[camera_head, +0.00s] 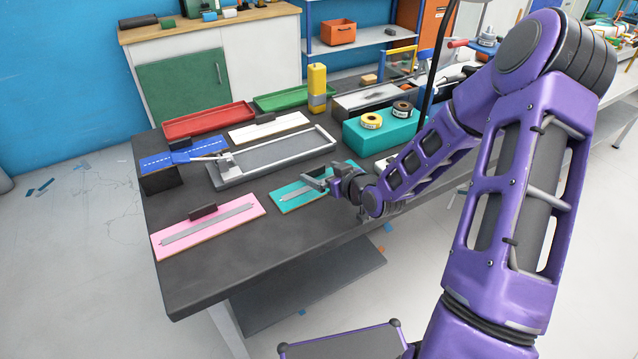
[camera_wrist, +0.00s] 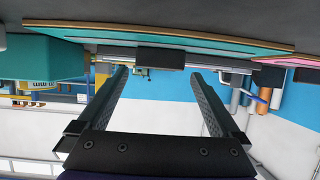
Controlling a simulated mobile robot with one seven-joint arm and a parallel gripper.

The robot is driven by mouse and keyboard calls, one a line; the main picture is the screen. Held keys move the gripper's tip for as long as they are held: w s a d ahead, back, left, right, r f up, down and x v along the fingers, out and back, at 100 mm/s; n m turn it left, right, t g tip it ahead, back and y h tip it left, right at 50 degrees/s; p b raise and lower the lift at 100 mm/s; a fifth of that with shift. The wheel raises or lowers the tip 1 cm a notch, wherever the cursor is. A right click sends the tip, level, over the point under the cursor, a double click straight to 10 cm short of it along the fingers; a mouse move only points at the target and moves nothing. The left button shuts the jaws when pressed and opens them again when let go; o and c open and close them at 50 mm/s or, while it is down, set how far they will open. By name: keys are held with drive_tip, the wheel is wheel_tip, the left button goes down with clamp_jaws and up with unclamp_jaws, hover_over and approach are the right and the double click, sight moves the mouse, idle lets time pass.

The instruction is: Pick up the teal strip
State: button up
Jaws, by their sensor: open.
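The teal strip (camera_head: 288,197) lies flat near the table's front edge, with a thin grey bar along it. My gripper (camera_head: 316,182) is at the strip and hides part of it. In the wrist view the strip (camera_wrist: 230,43) runs across the top, and a dark block handle (camera_wrist: 160,57) sticks out from it. My gripper (camera_wrist: 158,74) is open, with one finger on each side of the handle's width. The handle shows at or just beyond the fingertips; I cannot tell if it is between them. Nothing is held.
A pink strip (camera_head: 180,236), a white strip (camera_head: 255,132) and a blue strip (camera_head: 165,158) lie around a grey tray (camera_head: 222,180). A teal box (camera_head: 362,137) with tape rolls stands behind. The dark table (camera_head: 240,255) is bare toward the front edge.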

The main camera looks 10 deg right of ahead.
drive_tip(key=shift+x, duration=1.35)
drive_tip(key=c, duration=1.1)
drive_tip(key=shift+c, duration=0.3)
drive_tip(key=shift+r, duration=0.15)
